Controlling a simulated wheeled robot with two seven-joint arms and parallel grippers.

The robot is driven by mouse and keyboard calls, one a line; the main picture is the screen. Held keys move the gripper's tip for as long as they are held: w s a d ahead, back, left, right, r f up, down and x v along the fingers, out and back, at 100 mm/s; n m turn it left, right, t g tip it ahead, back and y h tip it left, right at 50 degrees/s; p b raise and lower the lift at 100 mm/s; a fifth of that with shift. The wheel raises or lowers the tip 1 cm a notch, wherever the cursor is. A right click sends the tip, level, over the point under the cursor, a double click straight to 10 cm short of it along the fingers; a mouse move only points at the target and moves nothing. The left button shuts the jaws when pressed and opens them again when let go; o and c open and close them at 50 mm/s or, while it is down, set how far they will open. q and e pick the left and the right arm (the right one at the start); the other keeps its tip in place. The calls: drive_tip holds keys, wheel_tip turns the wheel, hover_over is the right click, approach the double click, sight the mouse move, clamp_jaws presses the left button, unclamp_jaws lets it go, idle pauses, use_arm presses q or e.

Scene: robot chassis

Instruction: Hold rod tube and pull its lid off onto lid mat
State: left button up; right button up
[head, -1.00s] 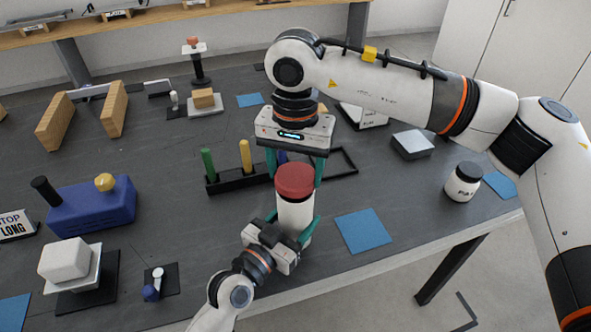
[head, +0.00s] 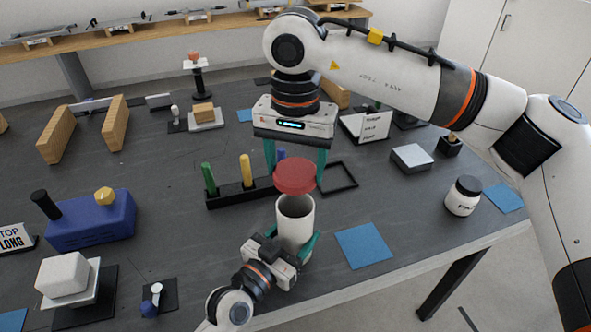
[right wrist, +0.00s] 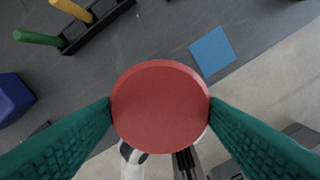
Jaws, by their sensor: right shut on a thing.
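The red lid (head: 295,177) is between the teal fingers of my right gripper (head: 296,172), which is shut on it from above. The lid fills the middle of the right wrist view (right wrist: 160,107). It is raised above the white rod tube (head: 295,228), whose open round mouth shows below it. The tube stands upright near the table's front. My left gripper (head: 294,246) holds it low, with a teal finger along its right side; the other finger is mostly hidden. A blue square mat (head: 363,246) lies just right of the tube, bare.
A black rack (head: 230,194) with green, yellow and blue rods stands behind the tube, beside an empty black frame (head: 338,177). A white jar (head: 463,196) and a grey block (head: 412,158) are at right. A blue box (head: 92,221) is at left.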

use_arm(q)
drive_tip(key=o, duration=1.5)
drive_tip(key=b+v, duration=0.1)
drive_tip(key=v, duration=1)
drive_tip(key=shift+s+a+f, duration=0.1)
drive_tip(key=shift+s+a, duration=0.05)
drive_tip(key=shift+s, duration=0.05)
drive_tip(key=shift+s+a, duration=0.15)
drive_tip(key=shift+s, duration=0.05)
